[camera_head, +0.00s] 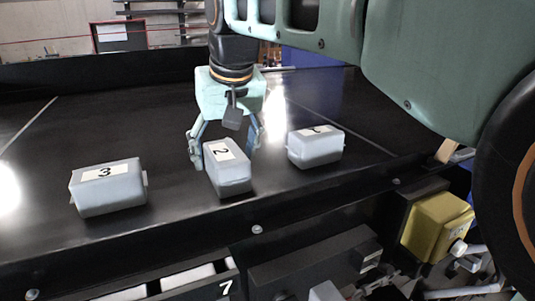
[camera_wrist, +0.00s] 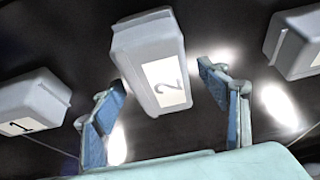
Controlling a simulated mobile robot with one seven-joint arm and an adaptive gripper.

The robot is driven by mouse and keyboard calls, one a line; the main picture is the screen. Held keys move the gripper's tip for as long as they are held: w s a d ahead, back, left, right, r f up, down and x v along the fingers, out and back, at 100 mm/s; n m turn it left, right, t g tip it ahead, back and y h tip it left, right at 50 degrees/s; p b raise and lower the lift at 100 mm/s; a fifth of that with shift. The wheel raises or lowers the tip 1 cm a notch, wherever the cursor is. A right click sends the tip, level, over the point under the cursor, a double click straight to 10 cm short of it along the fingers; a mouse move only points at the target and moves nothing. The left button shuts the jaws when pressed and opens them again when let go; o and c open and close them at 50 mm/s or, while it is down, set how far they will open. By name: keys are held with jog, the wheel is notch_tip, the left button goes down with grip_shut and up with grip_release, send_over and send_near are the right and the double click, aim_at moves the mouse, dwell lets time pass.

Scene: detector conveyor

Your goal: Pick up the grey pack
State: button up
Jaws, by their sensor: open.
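Three grey packs with white number labels rest on the black conveyor. Pack 2 (camera_head: 230,178) is in the middle, pack 3 (camera_head: 108,193) to its left and pack 1 (camera_head: 316,151) to its right. My gripper (camera_head: 224,156) is open, pointing down at the far end of pack 2. In the wrist view, the labelled end of pack 2 (camera_wrist: 150,55) lies between the open fingertips (camera_wrist: 166,85), with a visible gap on each side. Pack 1 (camera_wrist: 30,103) is at the left there, and pack 3 (camera_wrist: 297,42) at the right.
A raised black conveyor edge (camera_head: 170,243) runs in front of the packs. Below it is a black bin marked 7 (camera_head: 225,286) with pale items inside. A yellow box (camera_head: 435,225) is at the lower right. The belt beyond the packs is clear.

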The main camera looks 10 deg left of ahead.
jog(key=shift+f, duration=0.2)
jog(key=shift+c, duration=0.2)
jog(key=c, duration=1.5)
jog(key=shift+c, duration=1.1)
jog(key=shift+r, duration=0.2)
